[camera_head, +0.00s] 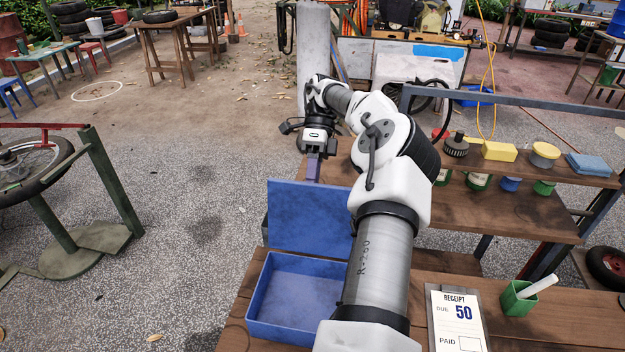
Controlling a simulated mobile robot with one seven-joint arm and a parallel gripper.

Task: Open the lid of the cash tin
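The blue cash tin (252,312) sits on the wooden bench at the lower middle, partly hidden on its right by my arm. Its lid (308,212) stands raised, roughly upright, along the far edge, and the tin's blue inside shows with nothing visible in it. My gripper (313,168) is beyond the lid, pointing down, and appears apart from it. A narrow bluish-grey part shows at its tip; I cannot make out the separate fingers or whether they are open or shut.
A receipt on a clipboard (456,322) and a green cup with a white stick (518,300) lie right of my arm. A shelf (560,178) at right holds a yellow block (499,151), a blue sponge (589,164) and tins. The ground left of the bench is clear up to a wheel stand (110,190).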

